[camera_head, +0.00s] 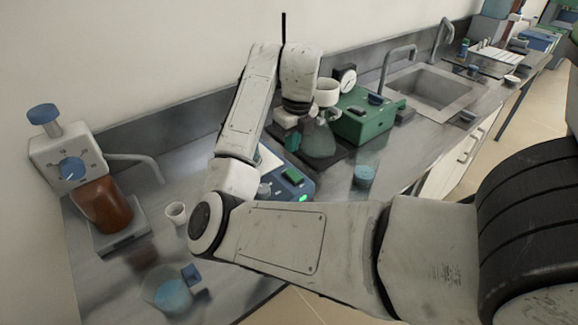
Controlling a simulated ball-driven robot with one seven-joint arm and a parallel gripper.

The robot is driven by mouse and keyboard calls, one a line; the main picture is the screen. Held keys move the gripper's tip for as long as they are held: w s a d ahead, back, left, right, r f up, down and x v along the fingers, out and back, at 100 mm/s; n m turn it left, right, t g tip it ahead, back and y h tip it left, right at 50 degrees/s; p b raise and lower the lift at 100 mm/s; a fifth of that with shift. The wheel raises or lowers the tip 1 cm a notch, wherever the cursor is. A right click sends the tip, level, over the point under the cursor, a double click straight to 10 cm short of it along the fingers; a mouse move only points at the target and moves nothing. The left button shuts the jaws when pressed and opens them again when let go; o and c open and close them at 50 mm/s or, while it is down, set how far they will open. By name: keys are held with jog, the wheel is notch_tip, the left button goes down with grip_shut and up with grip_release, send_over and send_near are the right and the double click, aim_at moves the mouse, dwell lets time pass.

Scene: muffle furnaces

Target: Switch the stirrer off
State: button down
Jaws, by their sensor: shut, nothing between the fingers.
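A blue-grey benchtop unit (294,186), which looks like the stirrer, sits mid-bench, partly hidden behind my arm. It has a pale top plate, a round grey knob (264,190), a dark green button (292,174) and a brightly lit green light (302,198) on its front. My gripper (297,108) is beyond it, under my wrist and beside a flask of greenish liquid (320,141). It is shut and empty; its fingertips are hard to make out. It appears clear of the button and knob.
A white dispenser-like unit (62,158) with a blue dial and brown vessel (103,205) stands at the left. A small white cup (176,213), blue-filled beakers (172,294) (364,175) and a green box (362,125) stand around. A sink (430,95) lies behind, right.

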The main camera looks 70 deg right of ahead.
aim_at(288, 173)
jog(key=f, duration=0.6)
jog(key=w+f, duration=0.1)
jog(key=f, duration=0.2)
jog(key=shift+d, duration=0.35)
